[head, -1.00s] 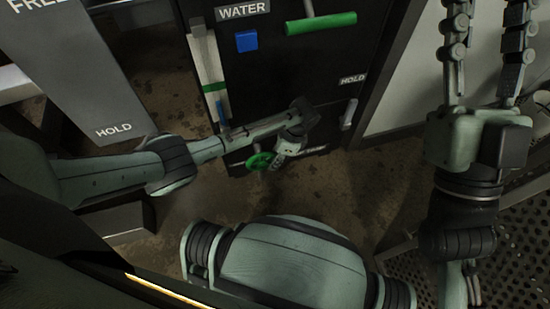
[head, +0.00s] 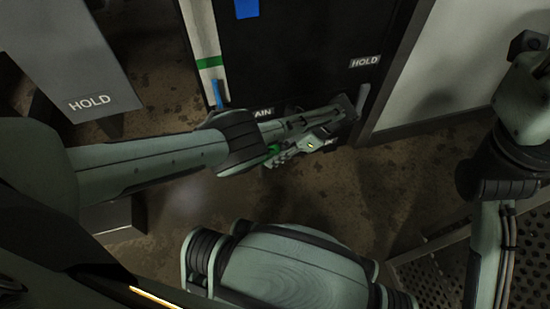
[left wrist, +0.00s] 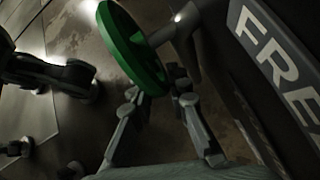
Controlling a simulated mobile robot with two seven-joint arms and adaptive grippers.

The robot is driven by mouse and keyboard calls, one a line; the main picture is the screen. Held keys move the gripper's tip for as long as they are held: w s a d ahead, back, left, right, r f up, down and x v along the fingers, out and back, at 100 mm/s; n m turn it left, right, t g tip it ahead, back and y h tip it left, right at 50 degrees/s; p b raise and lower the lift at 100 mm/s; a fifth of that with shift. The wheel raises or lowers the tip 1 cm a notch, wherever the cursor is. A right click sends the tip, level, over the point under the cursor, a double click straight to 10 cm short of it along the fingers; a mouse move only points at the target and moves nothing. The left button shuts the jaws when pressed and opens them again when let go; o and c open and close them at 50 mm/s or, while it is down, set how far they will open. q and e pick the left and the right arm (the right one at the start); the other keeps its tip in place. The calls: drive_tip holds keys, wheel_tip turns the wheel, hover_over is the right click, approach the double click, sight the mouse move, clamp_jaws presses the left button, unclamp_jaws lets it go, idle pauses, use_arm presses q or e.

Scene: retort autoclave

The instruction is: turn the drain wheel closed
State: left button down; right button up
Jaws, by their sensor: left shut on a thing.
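The green drain wheel (left wrist: 135,45) fills the upper middle of the left wrist view, seen at a slant. Its lower rim lies between the two fingers of my left gripper (left wrist: 157,98), which is shut on it. In the head view only a small green piece of the wheel (head: 274,149) shows, below a label reading "AIN" (head: 263,112). My left gripper (head: 280,156) is there too, mostly overlapped by my own arm, and the rest of the wheel is hidden. My right arm is at the right edge, its gripper out of view.
The dark panel (head: 300,60) stands behind my left arm, with a gauge strip (head: 205,45) and a HOLD label (head: 365,61). A grey slanted panel (head: 75,50) is at upper left. A perforated metal surface (head: 440,270) is at lower right. Bare brown floor lies between.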

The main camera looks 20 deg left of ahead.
use_arm(q)
drive_tip(key=shift+s+f, duration=0.1)
idle(0.3)
drive_tip(key=c, duration=1.4)
unclamp_jaws()
drive_tip(key=shift+c, duration=0.2)
drive_tip(key=v, duration=0.7)
drive_tip(key=shift+r, duration=0.2)
drive_tip(key=shift+d, duration=0.1)
